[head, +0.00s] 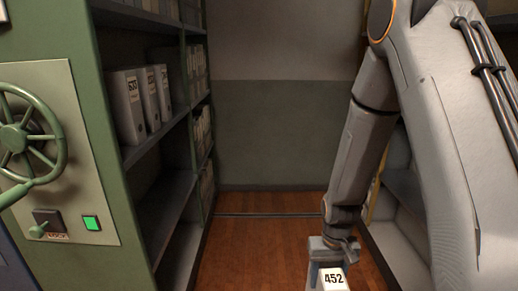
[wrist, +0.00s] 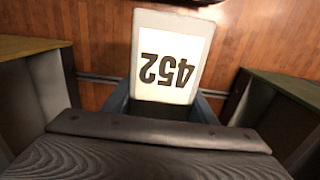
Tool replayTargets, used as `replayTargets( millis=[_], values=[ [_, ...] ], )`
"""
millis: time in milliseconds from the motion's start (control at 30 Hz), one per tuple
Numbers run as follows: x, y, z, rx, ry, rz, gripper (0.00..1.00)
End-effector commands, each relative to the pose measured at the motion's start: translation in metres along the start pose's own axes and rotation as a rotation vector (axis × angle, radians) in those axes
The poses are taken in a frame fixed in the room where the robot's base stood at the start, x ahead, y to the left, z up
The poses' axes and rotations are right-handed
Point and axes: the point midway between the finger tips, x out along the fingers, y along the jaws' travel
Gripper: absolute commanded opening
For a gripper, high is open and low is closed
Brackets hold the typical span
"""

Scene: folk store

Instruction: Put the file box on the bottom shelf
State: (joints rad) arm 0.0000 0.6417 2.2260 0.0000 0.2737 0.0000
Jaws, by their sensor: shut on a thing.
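The file box, labelled 452 (head: 334,279), is at the bottom of the head view, in the aisle between the shelves. It shows in the wrist view as a pale box with a white label (wrist: 168,62), upside down there. My gripper (head: 328,262) is shut on the box and holds it above the wooden floor. The box's lower part is cut off in the head view. The left shelf unit has a bottom shelf (head: 180,262) that is partly in view and looks empty where visible. Its middle shelf (head: 160,135) holds several pale file boxes (head: 140,103).
A green end panel with a handwheel (head: 25,140) and a lit green button (head: 92,223) stands at the left. Another shelf unit (head: 405,195) is at the right, partly hidden by my arm. The wooden floor (head: 265,245) between them is clear up to the back wall.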

Motion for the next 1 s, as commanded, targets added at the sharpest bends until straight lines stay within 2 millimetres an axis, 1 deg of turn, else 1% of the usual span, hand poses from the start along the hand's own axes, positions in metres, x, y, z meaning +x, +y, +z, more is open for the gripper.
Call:
replayTargets(
  millis=[33, 100, 200, 400, 833, 933, 1000],
  values=[
    [-0.011, 0.0, 0.002, 0.0, 0.0, 0.0, 0.0],
    [-0.018, 0.0, 0.004, 0.0, 0.0, 0.0, 0.0],
    [-0.025, 0.0, 0.004, 0.0, 0.001, 0.0, 0.0],
    [-0.034, 0.0, 0.006, 0.0, 0.001, 0.0, 0.0],
    [-0.036, 0.0, 0.006, 0.0, 0.002, 0.0, 0.0],
    [-0.031, 0.0, 0.007, 0.0, 0.0, 0.0, 0.0],
    [-0.023, 0.0, 0.009, 0.0, -0.003, 0.0, 0.0]
  ],
)
